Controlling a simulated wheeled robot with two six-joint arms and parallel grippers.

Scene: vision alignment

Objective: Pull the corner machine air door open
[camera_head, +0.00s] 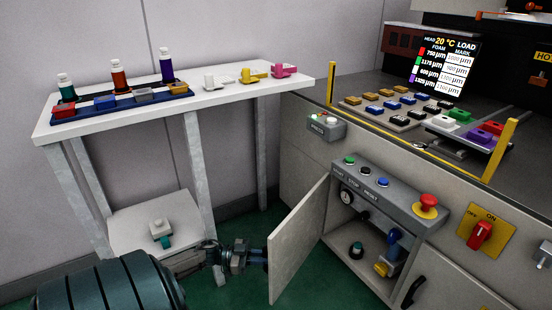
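The air door (299,241) is a pale grey panel on the front of the corner machine (300,158). It stands swung outward at the left side of the cabinet opening. Inside the opening are a round gauge (347,197), a blue fitting (393,244) with a yellow part (381,268), and a small dark knob (356,250). My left gripper (258,258) comes in from the lower left, its end right at the door's free left edge. Its fingertips are small and partly hidden there, so I cannot tell their opening or whether they touch. My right gripper is not in view.
A white table (225,97) with coloured bottles and blocks stands at the left; its lower shelf (192,212) holds a white block. A button panel (400,195) with a red emergency knob juts above the opening. Green floor (242,290) shows left of the door.

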